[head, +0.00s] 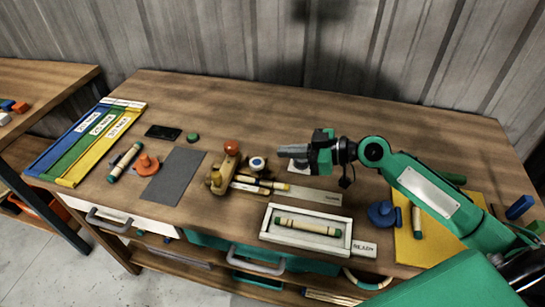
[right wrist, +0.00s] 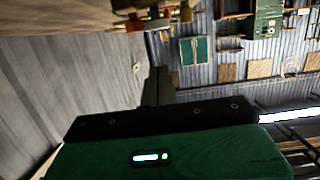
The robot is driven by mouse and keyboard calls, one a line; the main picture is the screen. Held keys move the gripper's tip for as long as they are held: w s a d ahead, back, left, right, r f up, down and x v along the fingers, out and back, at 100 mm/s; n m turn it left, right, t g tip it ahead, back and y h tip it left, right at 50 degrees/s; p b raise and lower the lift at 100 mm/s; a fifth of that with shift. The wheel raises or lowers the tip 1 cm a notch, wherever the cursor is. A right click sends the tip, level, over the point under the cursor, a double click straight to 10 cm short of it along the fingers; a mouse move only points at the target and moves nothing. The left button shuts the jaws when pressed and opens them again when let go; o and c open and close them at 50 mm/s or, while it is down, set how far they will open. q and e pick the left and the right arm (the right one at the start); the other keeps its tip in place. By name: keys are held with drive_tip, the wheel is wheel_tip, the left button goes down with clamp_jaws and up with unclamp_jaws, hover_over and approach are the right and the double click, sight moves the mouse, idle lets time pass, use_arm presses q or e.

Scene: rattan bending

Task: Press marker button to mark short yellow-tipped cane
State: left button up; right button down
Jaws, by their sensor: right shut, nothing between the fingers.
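A wooden fixture (head: 216,181) stands at the middle of the bench, with an orange ball (head: 232,147) on top. Short canes (head: 262,184) with yellowish ends lie at the fixture's front, partly hidden. My right gripper (head: 281,152) is shut and empty, pointing left, close to the right of the button in the picture and apart from it. Its dark fingers also show in the right wrist view (right wrist: 155,86). My left gripper is not in view.
A white tray (head: 263,236) holds a green-tipped cane, beside a READY label (head: 364,248). A blue clamp (head: 382,213) stands by a yellow mat (head: 445,252). A grey mat (head: 173,177), an orange clamp (head: 147,165) and labelled trays (head: 70,180) are at left. The back of the bench is clear.

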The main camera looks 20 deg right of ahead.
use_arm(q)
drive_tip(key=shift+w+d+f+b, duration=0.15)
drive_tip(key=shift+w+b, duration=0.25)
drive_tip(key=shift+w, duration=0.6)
use_arm(e)
drive_tip(key=shift+v, duration=1.95)
drive_tip(key=shift+r, duration=0.1)
